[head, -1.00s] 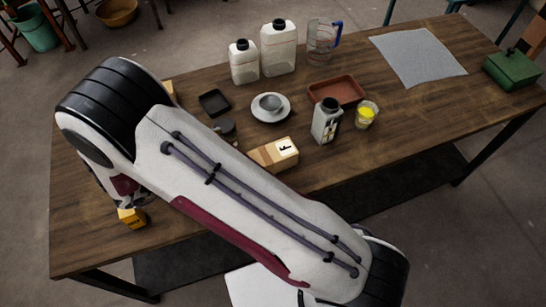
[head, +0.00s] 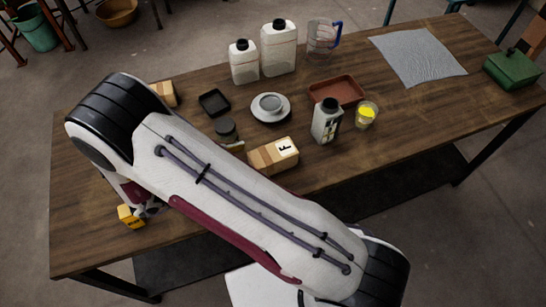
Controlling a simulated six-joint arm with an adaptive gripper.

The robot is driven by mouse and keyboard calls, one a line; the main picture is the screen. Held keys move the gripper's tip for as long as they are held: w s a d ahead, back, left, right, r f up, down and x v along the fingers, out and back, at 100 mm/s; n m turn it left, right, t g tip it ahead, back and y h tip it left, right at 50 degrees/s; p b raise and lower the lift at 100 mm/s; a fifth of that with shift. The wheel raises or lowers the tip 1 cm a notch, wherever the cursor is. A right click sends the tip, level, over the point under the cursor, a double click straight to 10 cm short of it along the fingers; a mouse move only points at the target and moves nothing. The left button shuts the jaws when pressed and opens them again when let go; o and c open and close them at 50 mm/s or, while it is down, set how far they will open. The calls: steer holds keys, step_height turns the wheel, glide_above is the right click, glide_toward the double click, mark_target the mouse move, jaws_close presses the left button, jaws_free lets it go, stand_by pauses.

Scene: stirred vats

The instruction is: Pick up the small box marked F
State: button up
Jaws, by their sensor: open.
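The small box marked F (head: 272,157) lies on the wooden table near its front edge, right of my arm. It is tan with a darker band and a white label with a black F. My gripper (head: 146,212) is at the lower left, partly hidden behind my arm, close to a small yellow box (head: 131,217). It is open. I cannot tell whether it touches the yellow box. The gripper is well left of the F box, with my arm between them.
A dark jar (head: 226,130) stands behind the F box. A grey bottle (head: 327,121) and a cup of yellow stuff (head: 366,114) stand to its right. A saucer with a bowl (head: 270,106), black tray (head: 214,102), red-brown tray (head: 336,91) and another box (head: 162,94) lie farther back. The table's right part has free room.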

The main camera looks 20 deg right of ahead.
mark_target(270, 153)
steer(key=shift+w+d+f, duration=0.1)
steer(key=shift+d+f, duration=0.05)
steer(key=shift+d, duration=0.3)
steer(key=shift+x, duration=2.65)
steer(key=shift+w, duration=0.1)
steer(key=c, duration=1.6)
